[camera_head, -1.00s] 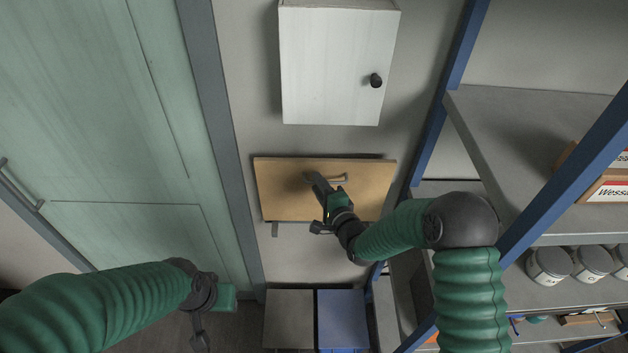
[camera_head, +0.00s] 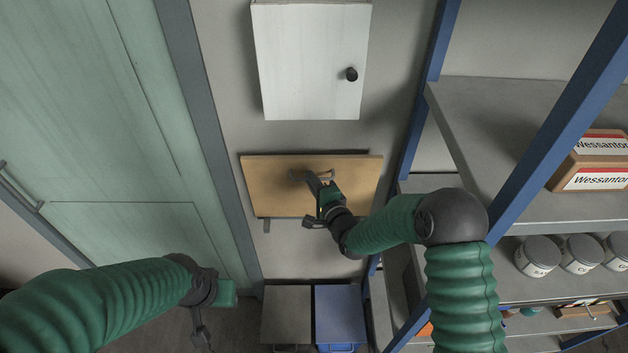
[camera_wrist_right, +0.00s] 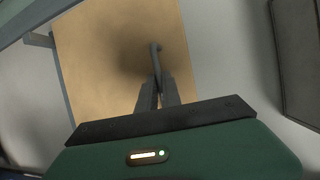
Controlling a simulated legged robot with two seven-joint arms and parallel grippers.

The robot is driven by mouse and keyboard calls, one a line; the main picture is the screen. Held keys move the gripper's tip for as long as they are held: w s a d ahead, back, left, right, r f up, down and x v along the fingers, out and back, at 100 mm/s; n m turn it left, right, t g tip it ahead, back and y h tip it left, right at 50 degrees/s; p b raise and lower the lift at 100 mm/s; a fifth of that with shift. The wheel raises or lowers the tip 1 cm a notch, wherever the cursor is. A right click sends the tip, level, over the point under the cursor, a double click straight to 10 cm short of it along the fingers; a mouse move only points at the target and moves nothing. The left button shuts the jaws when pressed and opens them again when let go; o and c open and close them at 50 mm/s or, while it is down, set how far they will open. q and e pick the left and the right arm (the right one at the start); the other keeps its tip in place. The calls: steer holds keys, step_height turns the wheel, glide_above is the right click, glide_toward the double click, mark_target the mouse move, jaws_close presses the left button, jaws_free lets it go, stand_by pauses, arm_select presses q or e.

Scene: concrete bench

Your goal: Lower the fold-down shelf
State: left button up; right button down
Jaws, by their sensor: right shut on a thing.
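The fold-down shelf (camera_head: 275,190) is a tan wooden panel on the wall below a white cabinet. A small grey bar handle (camera_head: 326,173) sits near its upper edge. My right gripper (camera_head: 314,181) reaches the panel from the lower right. In the right wrist view my right gripper (camera_wrist_right: 157,84) is shut on the handle (camera_wrist_right: 154,52), with the tan panel (camera_wrist_right: 100,60) behind. The shelf's exact tilt is hard to judge. My left gripper (camera_head: 202,335) hangs at the lower left, away from the shelf; its fingers are too unclear to read.
The white cabinet (camera_head: 310,60) with a dark knob hangs above the shelf. A blue-framed rack (camera_head: 415,100) with jars (camera_head: 540,255) stands close on the right. A green door (camera_head: 90,130) is at left. Two bins (camera_head: 287,315) (camera_head: 340,315) stand below; wall between is clear.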

arm_select(q)
steer(key=shift+a, duration=0.3)
arm_select(e)
steer(key=shift+w+d, duration=0.1)
steer(key=shift+d, duration=0.1)
steer(key=shift+d, duration=0.15)
arm_select(q)
steer(key=shift+f, duration=0.1)
arm_select(e)
steer(key=shift+f, duration=0.1)
